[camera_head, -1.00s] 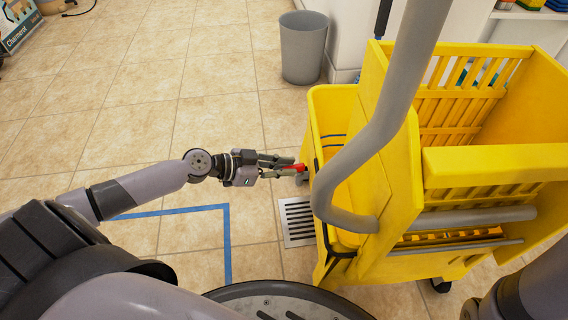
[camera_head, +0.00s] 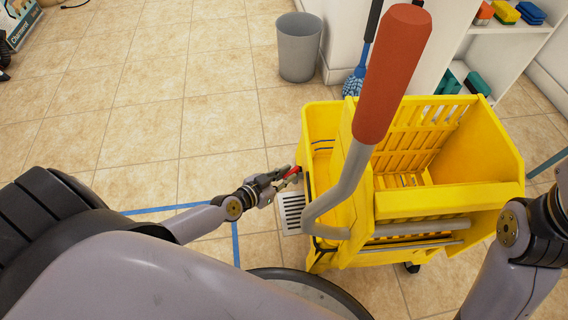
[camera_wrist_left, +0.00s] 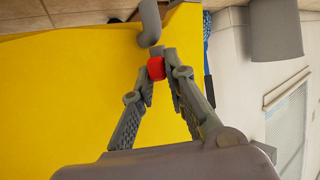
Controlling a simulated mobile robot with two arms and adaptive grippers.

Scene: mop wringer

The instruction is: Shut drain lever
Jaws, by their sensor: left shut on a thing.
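The drain lever (camera_head: 294,170) is a small red-tipped part on the left side of the yellow mop bucket (camera_head: 318,125). My left gripper (camera_head: 287,178) is closed around it from the left, low beside the bucket wall. In the left wrist view the red lever tip (camera_wrist_left: 156,68) sits between the ends of the two fingers (camera_wrist_left: 157,78), against the yellow wall. A grey, bent pipe end (camera_wrist_left: 149,22) is just beyond it. The fingers hide part of the lever. My right arm shows at the right edge, but its gripper is out of view.
The wringer handle with its red grip (camera_head: 393,75) rises in front of the bucket. A floor drain grate (camera_head: 291,212) lies beside the bucket. A grey bin (camera_head: 299,48), a blue mop (camera_head: 354,82) and a white shelf (camera_head: 505,45) stand behind.

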